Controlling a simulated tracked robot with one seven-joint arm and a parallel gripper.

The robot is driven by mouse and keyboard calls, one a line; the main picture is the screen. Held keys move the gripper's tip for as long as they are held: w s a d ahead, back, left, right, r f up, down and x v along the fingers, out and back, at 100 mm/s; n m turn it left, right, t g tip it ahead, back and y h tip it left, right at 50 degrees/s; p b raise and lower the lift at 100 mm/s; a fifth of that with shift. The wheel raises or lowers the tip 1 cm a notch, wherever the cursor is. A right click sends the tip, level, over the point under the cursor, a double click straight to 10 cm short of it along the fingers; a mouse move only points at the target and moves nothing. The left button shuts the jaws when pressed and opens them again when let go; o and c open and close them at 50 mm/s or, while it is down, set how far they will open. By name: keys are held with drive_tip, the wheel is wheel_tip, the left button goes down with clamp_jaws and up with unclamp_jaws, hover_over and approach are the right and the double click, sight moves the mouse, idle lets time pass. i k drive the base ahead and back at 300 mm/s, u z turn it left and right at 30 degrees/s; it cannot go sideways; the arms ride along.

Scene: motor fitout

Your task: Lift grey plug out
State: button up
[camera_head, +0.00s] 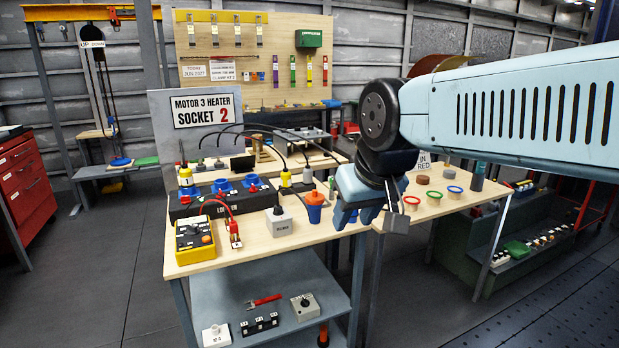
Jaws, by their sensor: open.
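My gripper (370,215) is open and empty, above the right end of the wooden bench (250,240). A black unit (190,209) with blue sockets (222,186) stands on the bench to its left. I cannot tell for certain which piece is the grey plug. A small grey piece (308,175) with a black cable stands behind the sockets, beside a yellow plug (286,179). A light grey labelled block (279,223) with a dark knob-like top sits nearer the front. My gripper is to the right of both grey pieces and apart from them.
A blue cup with an orange top (314,207) stands between the block and my gripper. A yellow meter (194,240) with red leads sits at front left. Black cables arch over the bench. A side table (460,205) holds coloured rings at right.

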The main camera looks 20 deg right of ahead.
sight(307, 172)
drive_tip(key=z, duration=0.5)
drive_tip(key=i, duration=1.3)
drive_tip(key=u, duration=0.3)
